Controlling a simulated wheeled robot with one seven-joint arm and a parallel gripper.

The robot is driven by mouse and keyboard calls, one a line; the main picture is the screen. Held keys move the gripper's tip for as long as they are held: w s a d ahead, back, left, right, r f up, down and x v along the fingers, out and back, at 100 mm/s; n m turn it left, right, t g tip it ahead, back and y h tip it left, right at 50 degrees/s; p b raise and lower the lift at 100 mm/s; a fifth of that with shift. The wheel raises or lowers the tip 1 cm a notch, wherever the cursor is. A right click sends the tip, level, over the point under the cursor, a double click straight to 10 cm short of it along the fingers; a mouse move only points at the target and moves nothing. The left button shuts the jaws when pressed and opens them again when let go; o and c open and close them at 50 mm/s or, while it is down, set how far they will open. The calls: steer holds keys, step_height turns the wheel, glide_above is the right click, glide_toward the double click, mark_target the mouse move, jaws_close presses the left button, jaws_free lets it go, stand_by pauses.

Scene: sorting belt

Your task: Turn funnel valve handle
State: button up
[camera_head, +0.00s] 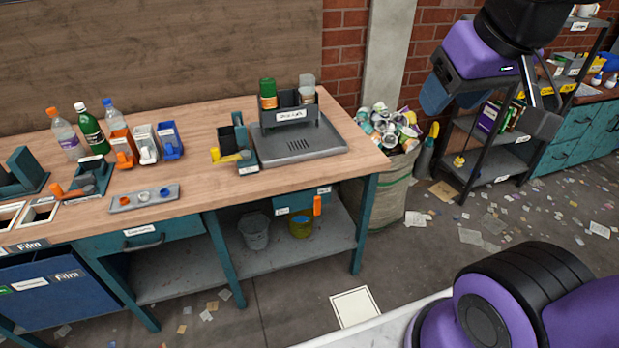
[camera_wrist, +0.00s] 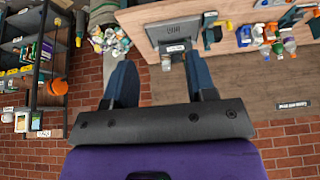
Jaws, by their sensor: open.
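No part is plainly readable as a funnel. A teal and dark fixture (camera_head: 241,140) with a yellow handle (camera_head: 229,157) stands on the wooden bench, left of a grey drain tray. The yellow handle lies roughly level, pointing left. Another teal fixture (camera_head: 90,176) with an orange handle (camera_head: 70,191) sits further left; I cannot tell which is the funnel valve. In the wrist view the yellow-handled fixture (camera_wrist: 211,30) shows upside down near the top. My gripper (camera_wrist: 161,76) is open and empty, its two blue fingers apart, well away from both handles.
The grey drain tray (camera_head: 318,148) holds containers at its back. Bottles (camera_head: 91,130) and small coloured bins (camera_head: 146,146) stand left on the bench (camera_head: 205,108). A waste sack (camera_head: 388,185) of cans stands beyond the bench's right end. A shelf rack (camera_head: 482,158) is at right. Litter covers the floor.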

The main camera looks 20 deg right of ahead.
steer(key=w+f, duration=0.2)
steer(key=w, duration=0.8)
steer(key=t, duration=0.6)
glide_above(318, 201)
steer(key=s, duration=0.2)
step_height(318, 201, down, 36)
steer(key=s+f+t, duration=0.1)
steer(key=s+f, duration=0.2)
steer(key=f, duration=0.6)
steer(key=s+f+t, duration=0.1)
steer(key=s+f, duration=0.1)
steer(key=f, duration=0.6)
steer(key=x, duration=1)
steer(key=shift+w+f, duration=0.1)
steer(key=shift+w, duration=0.05)
jaws_close()
